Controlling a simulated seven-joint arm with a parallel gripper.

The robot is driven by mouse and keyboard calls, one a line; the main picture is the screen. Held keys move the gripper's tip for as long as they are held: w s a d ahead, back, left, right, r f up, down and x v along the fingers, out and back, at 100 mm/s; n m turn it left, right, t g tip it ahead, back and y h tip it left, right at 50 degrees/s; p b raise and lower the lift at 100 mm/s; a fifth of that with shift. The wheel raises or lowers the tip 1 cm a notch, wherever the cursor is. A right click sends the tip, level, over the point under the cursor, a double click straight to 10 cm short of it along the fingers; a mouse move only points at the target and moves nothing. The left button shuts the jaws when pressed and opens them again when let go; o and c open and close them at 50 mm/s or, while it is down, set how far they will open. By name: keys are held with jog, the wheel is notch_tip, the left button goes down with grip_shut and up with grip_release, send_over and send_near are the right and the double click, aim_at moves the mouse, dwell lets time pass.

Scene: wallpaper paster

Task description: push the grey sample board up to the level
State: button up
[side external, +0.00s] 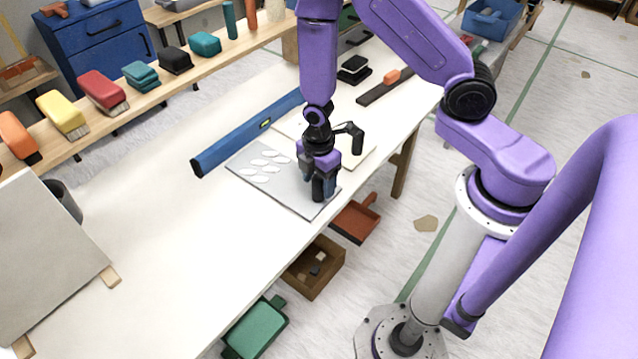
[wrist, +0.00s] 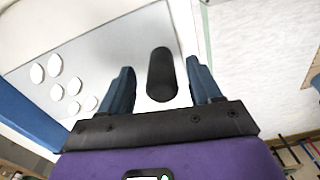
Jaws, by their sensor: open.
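The grey sample board (side external: 297,195) lies flat near the table's front edge, with several white ovals on it. In the wrist view the board (wrist: 110,55) fills the middle left. The blue level (side external: 225,149) lies behind it; its blue side shows at the left of the wrist view (wrist: 22,120). I cannot tell whether board and level touch. My gripper (side external: 318,188) points down over the board's right part. Its fingers (wrist: 158,90) are apart, with a black upright knob (wrist: 161,72) between them.
A cream panel (side external: 365,157) lies behind my gripper. A dark bar with an orange block (side external: 385,84) and a black block (side external: 354,68) lie farther back. A tilted pale board (side external: 45,260) stands at front left. The table between is clear.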

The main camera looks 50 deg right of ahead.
jog(key=shift+s+f, duration=0.1)
jog(key=shift+f, duration=0.6)
grip_shut()
